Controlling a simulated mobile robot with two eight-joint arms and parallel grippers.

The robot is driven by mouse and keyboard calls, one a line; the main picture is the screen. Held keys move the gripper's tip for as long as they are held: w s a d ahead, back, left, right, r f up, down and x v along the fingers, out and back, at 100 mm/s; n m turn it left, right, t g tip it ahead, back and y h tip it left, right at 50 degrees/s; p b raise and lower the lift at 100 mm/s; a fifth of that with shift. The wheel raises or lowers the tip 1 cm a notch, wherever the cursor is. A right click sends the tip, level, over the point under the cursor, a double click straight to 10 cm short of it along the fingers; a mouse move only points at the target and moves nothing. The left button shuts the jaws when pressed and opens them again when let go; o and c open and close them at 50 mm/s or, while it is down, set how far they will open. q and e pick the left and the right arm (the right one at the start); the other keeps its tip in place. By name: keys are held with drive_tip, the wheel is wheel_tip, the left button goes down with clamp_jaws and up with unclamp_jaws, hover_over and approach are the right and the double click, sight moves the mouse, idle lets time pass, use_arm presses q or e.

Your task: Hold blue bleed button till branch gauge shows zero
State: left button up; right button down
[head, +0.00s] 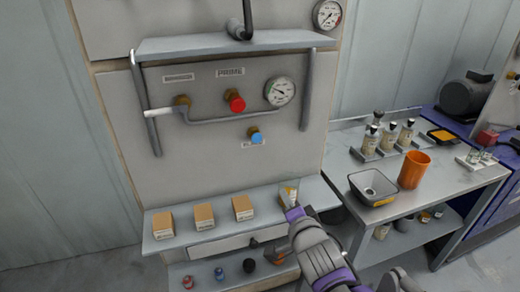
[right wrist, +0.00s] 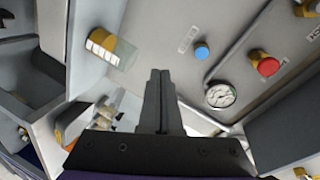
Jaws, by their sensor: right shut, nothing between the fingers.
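The blue button (head: 257,138) sits on a brass fitting low on the grey panel; it shows right of my fingertips in the right wrist view (right wrist: 202,51). A round white gauge (head: 280,92) is above and right of it, and also in the right wrist view (right wrist: 220,95). Its dial is too small to read. My right gripper (head: 293,211) is in front of the shelf below the panel, clear of the button. Its fingers (right wrist: 160,73) are shut and empty. My left gripper is not in view.
A red knob (head: 236,101) and grey pipe (head: 215,121) are above the button. Boxes (head: 204,216) and a small yellowish container (head: 288,192) stand on the shelf (head: 180,242). A second gauge (head: 328,14) is at the upper right. An orange cup (head: 413,170) stands on the side table.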

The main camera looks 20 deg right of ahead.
sight(257, 139)
drive_tip(key=w+a+r+m+t+y, duration=0.1)
drive_tip(key=w+r+m+t, duration=0.1)
drive_tip(key=r, duration=0.3)
drive_tip(key=shift+w+m+t+y+b, duration=0.3)
drive_tip(key=shift+w+m+t+b, duration=0.15)
drive_tip(key=shift+w+m, duration=0.35)
drive_tip(key=shift+w+a+r, duration=0.1)
drive_tip(key=w+p, duration=0.1)
drive_tip(key=w, duration=1.2)
drive_tip(key=shift+w, duration=0.35)
